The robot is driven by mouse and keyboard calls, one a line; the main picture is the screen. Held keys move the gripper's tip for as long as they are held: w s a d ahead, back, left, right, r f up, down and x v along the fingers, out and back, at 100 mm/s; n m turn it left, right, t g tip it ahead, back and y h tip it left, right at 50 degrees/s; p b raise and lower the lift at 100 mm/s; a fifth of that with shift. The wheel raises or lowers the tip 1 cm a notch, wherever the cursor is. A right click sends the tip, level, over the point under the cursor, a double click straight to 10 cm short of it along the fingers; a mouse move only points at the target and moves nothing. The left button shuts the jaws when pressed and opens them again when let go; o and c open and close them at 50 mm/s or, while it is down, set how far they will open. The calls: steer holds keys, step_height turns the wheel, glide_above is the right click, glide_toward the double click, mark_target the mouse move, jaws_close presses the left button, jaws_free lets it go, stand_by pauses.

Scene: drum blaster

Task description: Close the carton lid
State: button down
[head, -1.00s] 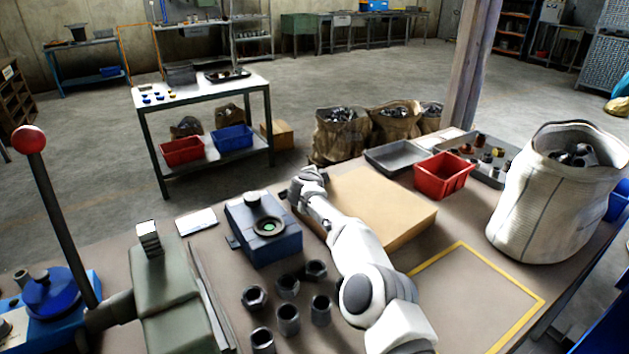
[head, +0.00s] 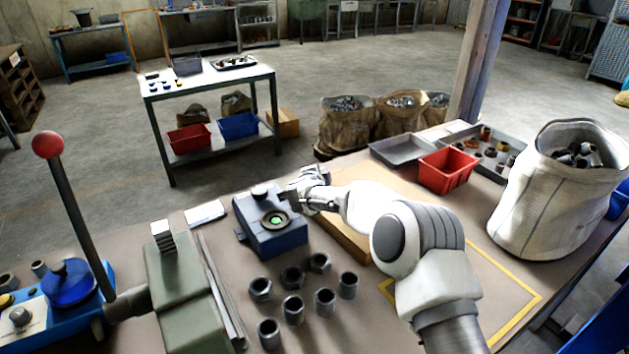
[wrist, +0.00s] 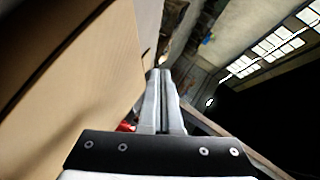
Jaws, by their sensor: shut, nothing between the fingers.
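The carton (head: 342,232) is a low, flat brown cardboard box on the workbench, largely hidden behind my arm in the head view. Its tan top shows beyond my forearm; whether a flap stands up is hidden there. In the wrist view a cardboard panel (wrist: 95,75) fills the left side close to the fingers, with a dark shadowed band at its upper left. My gripper (head: 284,197) is at the carton's left end, above and beside the blue device. Its fingers (wrist: 163,85) are together and empty, to the right of the cardboard. Contact cannot be told.
A blue device (head: 277,240) with a round green-centred top stands left of the carton. Several dark metal nuts (head: 293,308) lie in front. A red bin (head: 447,171), a grey tray (head: 402,150) and a white sack (head: 545,205) stand right. The yellow-outlined area (head: 500,285) is clear.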

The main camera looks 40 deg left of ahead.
steer(key=v, duration=1)
steer(key=shift+s+r+p, duration=0.1)
steer(key=shift+p, duration=0.3)
